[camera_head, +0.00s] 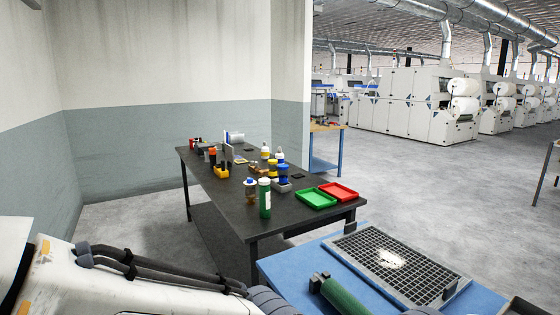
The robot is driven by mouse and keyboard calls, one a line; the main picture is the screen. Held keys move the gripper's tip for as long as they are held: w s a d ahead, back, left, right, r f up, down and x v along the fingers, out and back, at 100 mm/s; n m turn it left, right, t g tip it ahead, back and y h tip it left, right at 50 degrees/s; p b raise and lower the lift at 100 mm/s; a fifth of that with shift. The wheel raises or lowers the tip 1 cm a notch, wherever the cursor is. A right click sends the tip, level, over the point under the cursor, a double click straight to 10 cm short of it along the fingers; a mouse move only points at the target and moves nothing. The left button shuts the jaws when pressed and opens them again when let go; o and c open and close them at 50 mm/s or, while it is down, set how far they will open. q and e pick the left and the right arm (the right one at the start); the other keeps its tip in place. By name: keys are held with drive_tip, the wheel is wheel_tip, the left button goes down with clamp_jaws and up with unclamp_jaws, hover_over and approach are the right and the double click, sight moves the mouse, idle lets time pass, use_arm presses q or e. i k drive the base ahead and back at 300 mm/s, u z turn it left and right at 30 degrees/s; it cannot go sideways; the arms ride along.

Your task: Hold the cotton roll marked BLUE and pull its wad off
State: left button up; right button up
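I cannot make out any roll with a readable BLUE mark. A small white and blue roll-like thing (235,137) lies at the far end of the dark table; its marking is too small to read. A patch of white fluff (390,258) lies on a wire grid tray (432,284) on the near blue table. A green cylinder (345,298) lies in front of the tray, cut by the bottom edge. My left arm crosses the bottom left, but its gripper is not visible. My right gripper is not visible either.
The dark table (222,196) holds several bottles, a green tray (315,198) and a red tray (339,191). The near blue table (300,262) is at bottom right. A blue-legged bench (325,150) stands behind. White carding machines (405,103) line the back; open floor lies right.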

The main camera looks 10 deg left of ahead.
sight(279, 156)
drive_tip(key=u, duration=1.25)
drive_tip(key=i, duration=10.85)
